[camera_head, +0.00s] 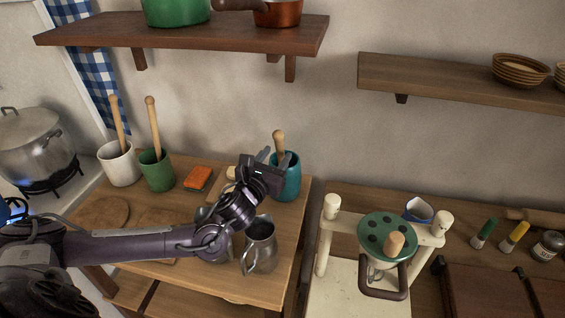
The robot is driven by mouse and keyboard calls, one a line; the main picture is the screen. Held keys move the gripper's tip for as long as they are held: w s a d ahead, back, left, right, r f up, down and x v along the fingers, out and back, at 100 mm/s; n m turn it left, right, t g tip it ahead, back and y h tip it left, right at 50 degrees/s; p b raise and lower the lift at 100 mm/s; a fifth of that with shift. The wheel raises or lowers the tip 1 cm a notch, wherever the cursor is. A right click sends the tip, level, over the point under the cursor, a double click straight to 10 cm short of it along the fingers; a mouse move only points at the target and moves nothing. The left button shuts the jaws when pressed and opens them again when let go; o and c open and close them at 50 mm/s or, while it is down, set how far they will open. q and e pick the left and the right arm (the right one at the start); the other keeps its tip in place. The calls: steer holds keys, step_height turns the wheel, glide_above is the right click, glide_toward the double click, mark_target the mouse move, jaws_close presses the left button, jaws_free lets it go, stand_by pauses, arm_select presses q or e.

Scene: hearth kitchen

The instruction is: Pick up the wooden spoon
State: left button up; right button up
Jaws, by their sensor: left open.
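Wooden handles stand upright in three crocks. One handle (117,122) is in the white crock (119,165), one handle (153,128) is in the green crock (157,171), and a shorter-looking handle (279,143) is in the teal crock (288,182). The lower ends are hidden inside, so I cannot tell which is the spoon. My left gripper (273,158) is open at the teal crock, its fingertips close to that crock's handle. Whether they touch or straddle it is unclear. My left arm hides part of the table. My right gripper is not in view.
A metal jug (260,245) stands just below my left gripper. An orange block (198,178) and a round board (103,213) lie on the table. A shelf (190,36) with pots overhangs the back. A press-like stand (387,236) is to the right.

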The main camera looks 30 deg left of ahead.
mark_target(278, 151)
arm_select(q)
steer(key=w+p, duration=0.1)
steer(key=w, duration=0.1)
steer(key=w+p, duration=0.1)
steer(key=w, duration=0.1)
steer(key=shift+w+a+r, duration=0.2)
steer(key=shift+w, duration=0.1)
steer(key=shift+w+f, duration=0.15)
steer(key=shift+w, duration=0.25)
steer(key=c, duration=0.4)
jaws_close()
